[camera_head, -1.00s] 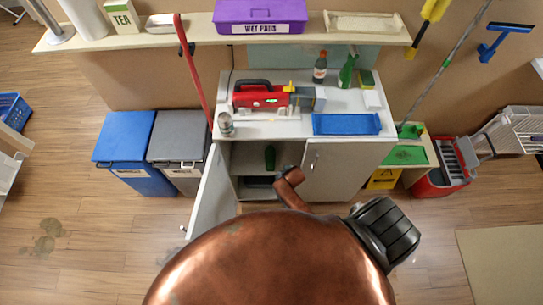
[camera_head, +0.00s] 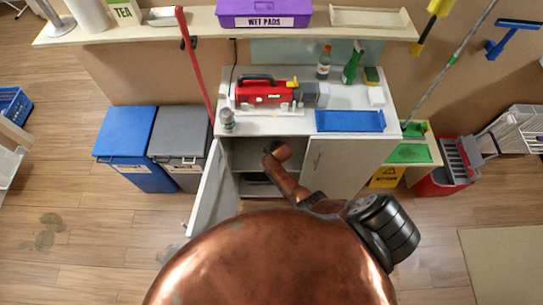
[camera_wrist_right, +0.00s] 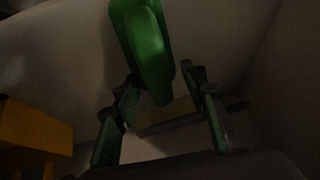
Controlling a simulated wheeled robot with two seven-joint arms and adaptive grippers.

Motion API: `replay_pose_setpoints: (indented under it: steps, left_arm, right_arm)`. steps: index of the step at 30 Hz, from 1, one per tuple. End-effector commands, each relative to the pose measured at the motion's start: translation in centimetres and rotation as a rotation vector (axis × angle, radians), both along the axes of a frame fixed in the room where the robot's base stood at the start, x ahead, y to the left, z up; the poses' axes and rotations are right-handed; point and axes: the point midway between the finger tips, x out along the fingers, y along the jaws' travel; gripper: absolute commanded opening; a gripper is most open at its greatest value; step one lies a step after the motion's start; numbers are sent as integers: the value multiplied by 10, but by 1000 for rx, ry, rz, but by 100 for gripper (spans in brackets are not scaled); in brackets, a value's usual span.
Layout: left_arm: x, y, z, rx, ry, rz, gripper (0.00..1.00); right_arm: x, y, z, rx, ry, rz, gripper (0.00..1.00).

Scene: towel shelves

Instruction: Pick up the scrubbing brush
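A green, rounded, elongated thing (camera_wrist_right: 145,45), likely the scrubbing brush, lies ahead of my right gripper in the dim right wrist view. Its near end reaches between the fingertips. My right gripper (camera_wrist_right: 163,85) is open, with a finger on either side and a visible gap to the right finger. I cannot tell whether the left finger touches it. In the head view my right arm reaches into the open cabinet (camera_head: 312,168) and hides the green thing. My left gripper is not in view.
The cabinet's left door (camera_head: 212,190) stands open beside my arm. A yellow-orange object (camera_wrist_right: 32,130) is at the left in the wrist view. A red machine (camera_head: 262,92), a blue tray (camera_head: 350,121) and bottles stand on the cabinet top. Bins (camera_head: 128,140) stand to the left.

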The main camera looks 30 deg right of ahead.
Motion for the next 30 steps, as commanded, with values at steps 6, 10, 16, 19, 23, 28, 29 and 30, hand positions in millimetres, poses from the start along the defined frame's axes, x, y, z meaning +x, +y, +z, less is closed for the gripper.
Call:
replay_pose_setpoints:
  steps: [6,10,16,19,23,28,29,30]
  left_arm:
    - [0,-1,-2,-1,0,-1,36]
    - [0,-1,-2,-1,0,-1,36]
    - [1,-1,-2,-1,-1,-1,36]
    - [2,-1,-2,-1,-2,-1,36]
    - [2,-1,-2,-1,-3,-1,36]
    - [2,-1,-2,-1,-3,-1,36]
    - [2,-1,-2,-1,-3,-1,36]
    - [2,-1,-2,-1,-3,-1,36]
  right_arm:
    - [2,-1,-3,0,-1,-1,40]
    - [2,-1,-3,0,-1,0,36]
    - [2,-1,-3,0,-1,0,23]
    - [2,-1,-3,0,-1,0,16]
    - [2,-1,-3,0,-1,0,7]
    - [2,-1,-3,0,0,0,0]
    - [2,-1,-3,0,0,0,0]
    - [2,-1,-3,0,0,0,0]
